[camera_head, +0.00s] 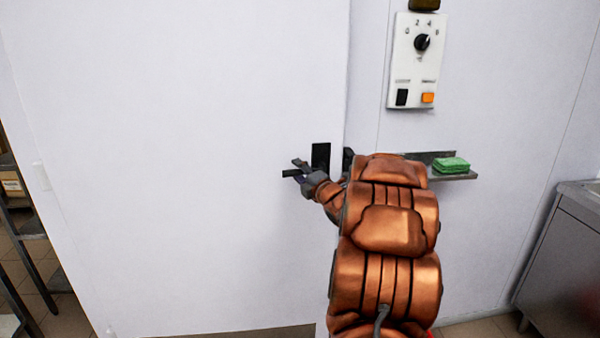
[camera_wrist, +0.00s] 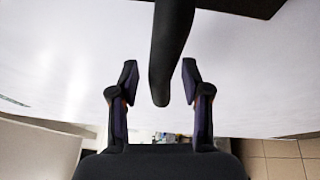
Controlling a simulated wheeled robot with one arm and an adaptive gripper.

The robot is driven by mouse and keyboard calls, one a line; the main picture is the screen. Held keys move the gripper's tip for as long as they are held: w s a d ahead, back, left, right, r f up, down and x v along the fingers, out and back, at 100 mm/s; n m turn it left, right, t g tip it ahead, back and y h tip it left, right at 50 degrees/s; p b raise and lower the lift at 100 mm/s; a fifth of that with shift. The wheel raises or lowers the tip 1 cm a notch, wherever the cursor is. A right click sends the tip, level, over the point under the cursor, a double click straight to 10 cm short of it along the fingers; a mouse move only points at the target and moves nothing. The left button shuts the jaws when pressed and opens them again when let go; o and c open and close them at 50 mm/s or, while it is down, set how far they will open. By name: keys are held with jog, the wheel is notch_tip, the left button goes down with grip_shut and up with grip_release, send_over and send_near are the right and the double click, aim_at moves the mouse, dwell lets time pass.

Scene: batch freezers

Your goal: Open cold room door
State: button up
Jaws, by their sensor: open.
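The cold room door (camera_head: 180,150) is a large white panel. Its left edge stands away from the shelving behind, and its right edge meets the wall beside the control panel. A black handle with a dark backplate (camera_head: 321,156) sits near the door's right edge. My gripper (camera_head: 300,168) is at the handle. In the wrist view, the black handle bar (camera_wrist: 172,55) comes down between the two fingers of my gripper (camera_wrist: 160,80), with gaps on both sides. The fingers are open and not closed on it. My arm hides part of the door's right edge.
A white control panel (camera_head: 416,62) with a knob is on the wall at upper right. A small metal shelf (camera_head: 455,177) holds a green sponge (camera_head: 450,165). A steel cabinet (camera_head: 560,255) stands at right, and metal shelving (camera_head: 32,228) at far left.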

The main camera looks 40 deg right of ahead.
jog(key=shift+c, duration=0.4)
grip_shut()
